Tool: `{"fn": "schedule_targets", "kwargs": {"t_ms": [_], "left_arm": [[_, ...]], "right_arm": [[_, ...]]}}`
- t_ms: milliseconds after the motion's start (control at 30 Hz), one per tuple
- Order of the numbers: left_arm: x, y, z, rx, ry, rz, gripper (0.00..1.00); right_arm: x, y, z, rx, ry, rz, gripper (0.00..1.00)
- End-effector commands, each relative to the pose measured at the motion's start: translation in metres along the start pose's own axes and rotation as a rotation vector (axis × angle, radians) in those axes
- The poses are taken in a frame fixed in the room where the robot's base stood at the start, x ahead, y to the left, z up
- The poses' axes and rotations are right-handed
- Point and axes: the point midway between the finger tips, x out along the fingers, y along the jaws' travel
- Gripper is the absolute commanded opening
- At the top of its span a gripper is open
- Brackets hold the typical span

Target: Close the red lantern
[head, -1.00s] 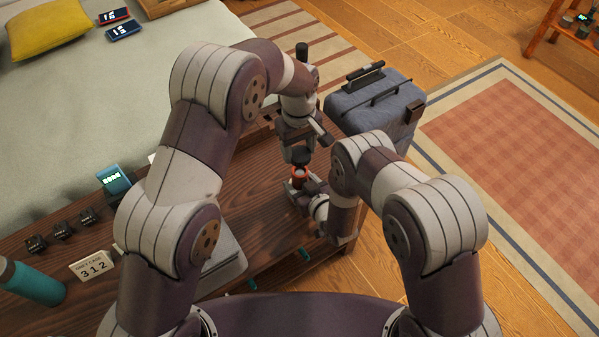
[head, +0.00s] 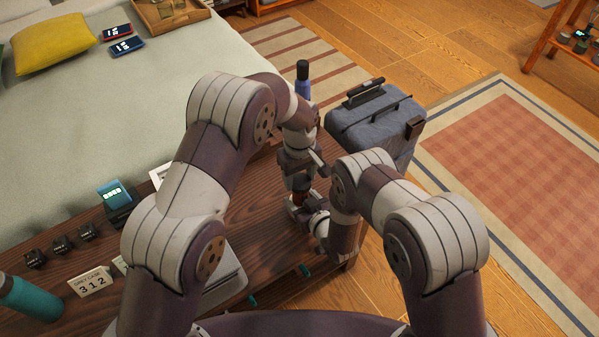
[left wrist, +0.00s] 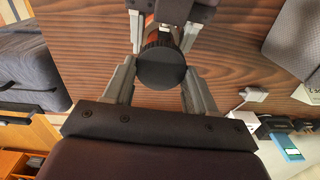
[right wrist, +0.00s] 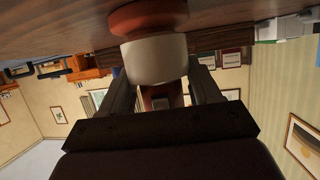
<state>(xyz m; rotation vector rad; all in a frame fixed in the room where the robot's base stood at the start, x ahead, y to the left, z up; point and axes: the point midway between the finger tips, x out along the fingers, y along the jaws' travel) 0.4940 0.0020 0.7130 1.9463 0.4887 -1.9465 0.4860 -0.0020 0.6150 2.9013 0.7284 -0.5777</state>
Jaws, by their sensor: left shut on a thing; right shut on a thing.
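The red lantern (head: 299,197) stands on the wooden bench, mostly hidden by my grippers in the head view. In the left wrist view its dark round cap (left wrist: 160,68) sits between the fingers of my left gripper (left wrist: 162,42), which is shut on it from above. Orange-red parts show just beyond the cap. In the right wrist view, upside down, the red base (right wrist: 148,16) meets the bench and my right gripper (right wrist: 158,72) is shut around the pale body (right wrist: 156,58). Whether cap and body touch is hidden.
A grey-blue suitcase (head: 375,125) stands close behind the bench (head: 262,222) on the right. Along the bench to the left are a teal-screen device (head: 115,194), several small black items, a number card (head: 91,282) and a teal bottle (head: 30,297). A bed (head: 130,90) lies behind.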

Motion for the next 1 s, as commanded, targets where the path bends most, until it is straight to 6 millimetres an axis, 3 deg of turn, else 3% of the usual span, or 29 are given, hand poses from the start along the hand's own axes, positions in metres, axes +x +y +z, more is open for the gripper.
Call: {"fn": "schedule_targets", "kwargs": {"t_ms": [1000], "left_arm": [[0.014, 0.0, 0.0, 0.0, 0.001, 0.001, 0.28]], "right_arm": [[0.0, 0.0, 0.0, 0.0, 0.001, 0.0, 0.08]]}}
